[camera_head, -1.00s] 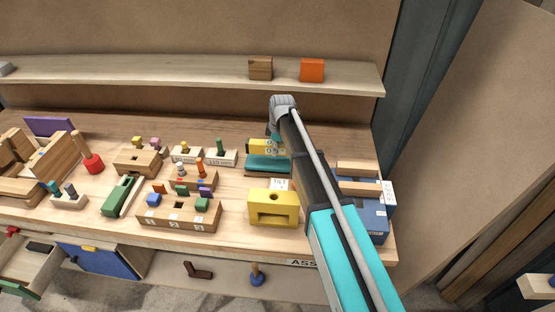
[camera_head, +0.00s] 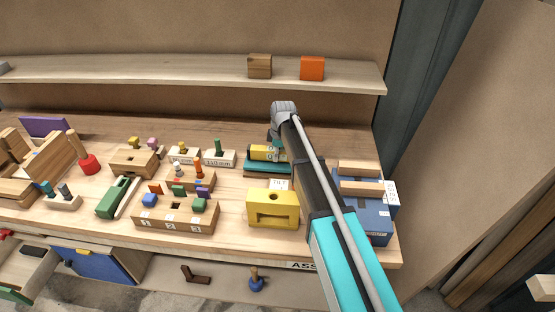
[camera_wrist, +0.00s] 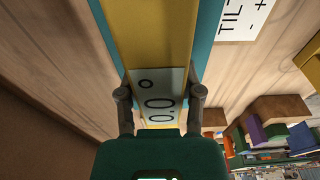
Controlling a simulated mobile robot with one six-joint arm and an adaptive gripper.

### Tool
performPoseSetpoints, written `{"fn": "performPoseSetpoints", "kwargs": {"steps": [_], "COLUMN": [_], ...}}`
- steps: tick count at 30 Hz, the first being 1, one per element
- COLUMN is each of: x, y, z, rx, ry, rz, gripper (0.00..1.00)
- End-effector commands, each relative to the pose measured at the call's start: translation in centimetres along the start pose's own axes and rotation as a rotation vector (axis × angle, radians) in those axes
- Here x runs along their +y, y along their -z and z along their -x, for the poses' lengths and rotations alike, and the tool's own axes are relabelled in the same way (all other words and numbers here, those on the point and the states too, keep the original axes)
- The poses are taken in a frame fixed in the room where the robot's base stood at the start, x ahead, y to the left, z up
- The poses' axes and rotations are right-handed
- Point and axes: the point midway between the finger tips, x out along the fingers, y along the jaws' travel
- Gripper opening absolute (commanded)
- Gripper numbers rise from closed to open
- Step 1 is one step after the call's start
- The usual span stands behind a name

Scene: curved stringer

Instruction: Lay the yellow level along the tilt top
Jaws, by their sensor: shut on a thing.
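The yellow level (camera_head: 260,153) lies lengthwise over the teal tilt top (camera_head: 262,169) at the back right of the bench. In the wrist view the yellow level (camera_wrist: 150,35) runs along the teal tilt top (camera_wrist: 211,35), which shows as a strip on either side. A grey display on the level reads 0.0°. My gripper (camera_wrist: 160,94) is shut across the level's sides at the display; it also shows in the head view (camera_head: 280,143), partly hidden by my arm. I cannot tell whether the level touches the top. A white TILT label (camera_head: 278,184) is beside the top.
A yellow block with a slot (camera_head: 272,209) stands in front of the tilt top. A blue box (camera_head: 362,215) with wood pieces is to the right. Wooden peg holders (camera_head: 176,218) crowd the left. A shelf (camera_head: 200,74) runs behind.

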Motion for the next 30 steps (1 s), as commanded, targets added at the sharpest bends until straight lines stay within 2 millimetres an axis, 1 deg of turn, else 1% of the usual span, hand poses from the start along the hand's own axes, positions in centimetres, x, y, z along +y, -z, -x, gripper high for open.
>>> {"fn": "performPoseSetpoints", "kwargs": {"steps": [1, 2, 13, 18, 19, 21, 24, 30], "x": [0.00, 0.00, -0.02, -0.02, -0.03, -0.03, -0.03, -0.04], "y": [-0.04, -0.04, 0.01, -0.02, -0.01, 0.00, 0.01, 0.03], "z": [-0.47, -0.53, -0.50, -0.91, -0.79, -0.76, -0.76, -0.76], "rx": [0.000, 0.000, 0.000, 0.000, 0.000, 0.000, 0.000, 0.000], "ry": [0.000, 0.000, 0.000, 0.000, 0.000, 0.000, 0.000, 0.000], "rz": [0.000, 0.000, 0.001, 0.001, 0.001, 0.001, 0.001, 0.001], "gripper": [0.00, 0.00, 0.00, 0.00, 0.53, 0.66, 0.82, 0.82]}}
